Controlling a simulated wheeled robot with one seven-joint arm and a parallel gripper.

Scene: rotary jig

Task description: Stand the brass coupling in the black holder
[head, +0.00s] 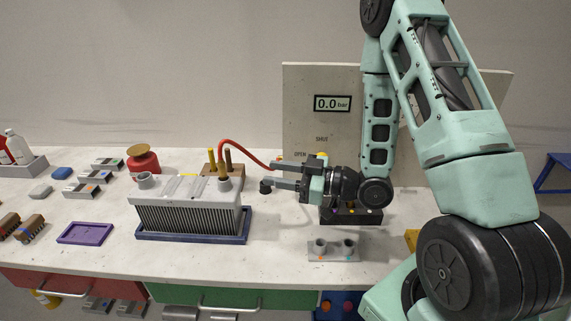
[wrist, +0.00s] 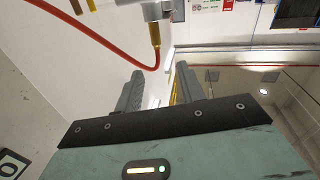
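The brass coupling (head: 223,171) stands upright at the right neck of the grey finned radiator (head: 190,215), with the red hose (head: 240,146) running from its top. In the wrist view, the brass coupling (wrist: 155,34) shows beyond my fingertips, against the grey neck (wrist: 155,10). My gripper (head: 276,175) is level, pointing left, to the right of the coupling and apart from it. Its two fingers are spread with nothing between them, also in the wrist view (wrist: 160,72). A small black cup, apparently the black holder (head: 266,187), is on the table near the lower fingertip.
The radiator sits in a blue tray (head: 192,238). A wooden stand with pegs (head: 209,168) is behind it. A panel with a gauge (head: 300,110) rises behind my arm. The table between radiator and grey block is clear.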

